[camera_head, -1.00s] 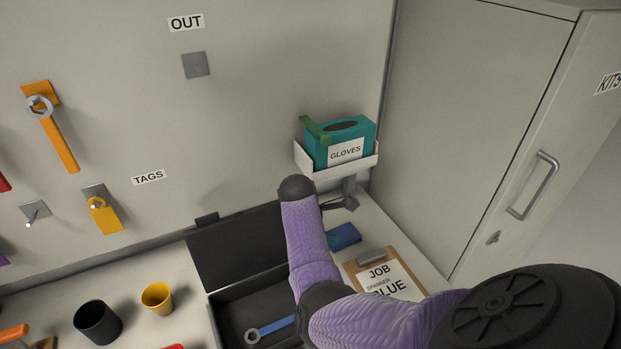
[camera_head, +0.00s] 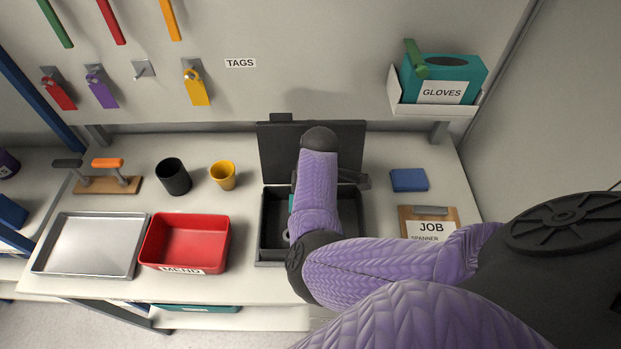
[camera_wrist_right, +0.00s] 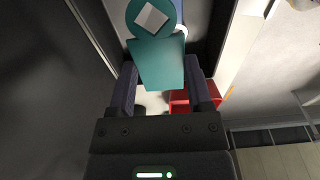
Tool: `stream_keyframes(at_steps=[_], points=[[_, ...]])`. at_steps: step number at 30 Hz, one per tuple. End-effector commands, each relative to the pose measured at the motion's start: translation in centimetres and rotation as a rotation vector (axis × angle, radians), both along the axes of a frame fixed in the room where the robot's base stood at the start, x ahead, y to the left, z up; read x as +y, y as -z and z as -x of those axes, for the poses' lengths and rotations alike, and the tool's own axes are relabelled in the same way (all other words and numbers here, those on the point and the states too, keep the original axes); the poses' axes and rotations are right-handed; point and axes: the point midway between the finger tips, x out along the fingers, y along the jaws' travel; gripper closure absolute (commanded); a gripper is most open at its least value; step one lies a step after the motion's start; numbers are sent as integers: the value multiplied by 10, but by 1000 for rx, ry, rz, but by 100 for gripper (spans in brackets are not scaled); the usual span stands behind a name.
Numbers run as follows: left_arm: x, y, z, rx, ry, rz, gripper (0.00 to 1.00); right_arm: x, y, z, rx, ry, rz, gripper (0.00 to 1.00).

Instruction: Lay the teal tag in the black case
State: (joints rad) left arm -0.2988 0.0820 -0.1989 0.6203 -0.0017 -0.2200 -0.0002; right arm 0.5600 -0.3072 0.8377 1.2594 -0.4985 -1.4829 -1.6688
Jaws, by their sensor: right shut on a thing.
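The black case (camera_head: 259,224) stands open on the bench in the head view, its lid (camera_head: 276,150) raised at the back. The teal tag (camera_wrist_right: 160,64) shows in the wrist view between the fingers of my right gripper (camera_wrist_right: 161,82), which is shut on it. The tag's round end with a pale square points away from the gripper. In the head view my purple right arm reaches over the case and hides most of its inside and the gripper. A small patch of teal shows at the arm's left edge, over the case. My left gripper is not in view.
A red bin (camera_head: 186,243), a metal tray (camera_head: 88,246), a black cup (camera_head: 174,177) and a yellow cup (camera_head: 223,175) stand left of the case. A blue block (camera_head: 409,180) and a clipboard (camera_head: 430,222) lie right. Coloured tags hang on the wall.

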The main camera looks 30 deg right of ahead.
Motion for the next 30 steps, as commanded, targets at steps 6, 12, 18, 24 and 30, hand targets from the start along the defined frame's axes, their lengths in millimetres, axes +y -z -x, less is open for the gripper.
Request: stream_keyframes(at_steps=[6, 12, 18, 24, 30], points=[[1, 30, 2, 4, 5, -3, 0, 0, 26, -1, -2, 0, 0, 78], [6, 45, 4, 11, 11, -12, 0, 0, 45, 0, 0, -2, 1, 78], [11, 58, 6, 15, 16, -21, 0, 0, 68, 0, 1, -1, 0, 78], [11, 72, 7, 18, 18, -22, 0, 0, 90, 0, 0, -1, 1, 78], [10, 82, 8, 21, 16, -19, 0, -1, 106, 0, 0, -1, 2, 78]])
